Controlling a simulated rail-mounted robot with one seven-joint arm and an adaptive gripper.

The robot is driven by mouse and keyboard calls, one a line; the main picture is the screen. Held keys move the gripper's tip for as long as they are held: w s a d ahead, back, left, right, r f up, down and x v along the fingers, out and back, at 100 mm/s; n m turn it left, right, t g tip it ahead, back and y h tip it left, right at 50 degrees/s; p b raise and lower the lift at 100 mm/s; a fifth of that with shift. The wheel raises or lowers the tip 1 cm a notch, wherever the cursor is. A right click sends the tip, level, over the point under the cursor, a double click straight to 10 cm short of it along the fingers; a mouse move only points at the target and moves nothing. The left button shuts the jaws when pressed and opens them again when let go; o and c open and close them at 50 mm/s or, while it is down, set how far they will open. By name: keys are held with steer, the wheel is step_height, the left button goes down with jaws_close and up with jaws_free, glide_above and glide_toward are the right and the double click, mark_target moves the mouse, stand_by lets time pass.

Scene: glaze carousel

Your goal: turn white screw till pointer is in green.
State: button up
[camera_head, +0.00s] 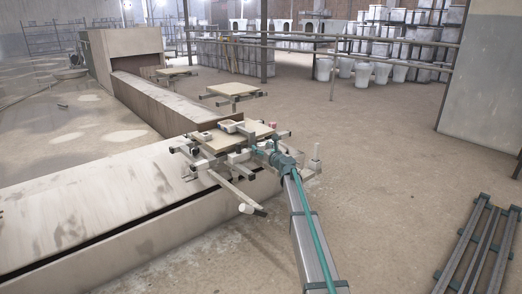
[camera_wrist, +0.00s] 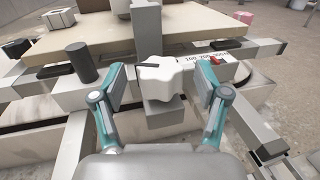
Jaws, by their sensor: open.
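The white screw (camera_wrist: 160,82) is a lobed knob with a dark line on top, in the middle of the wrist view. It sits between the two teal-sided fingers of my gripper (camera_wrist: 160,92), with a gap on each side. My gripper is open around it. To its right is a white scale (camera_wrist: 196,59) with printed numbers and a red pointer (camera_wrist: 214,61) near the scale's right end. I cannot make out a green zone. In the head view my gripper (camera_head: 262,148) is at the carousel table, and the screw is too small to tell.
A wooden board (camera_wrist: 110,38) lies on the carousel frame just behind the screw. A dark cylinder (camera_wrist: 82,62) stands left of my gripper. Grey frame bars lie on both sides. Metal rails (camera_head: 478,245) lie on the floor at the right, with open floor between.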

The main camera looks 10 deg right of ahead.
steer(key=shift+w+a, duration=0.25)
steer(key=shift+w, duration=0.4)
steer(key=c, duration=1.2)
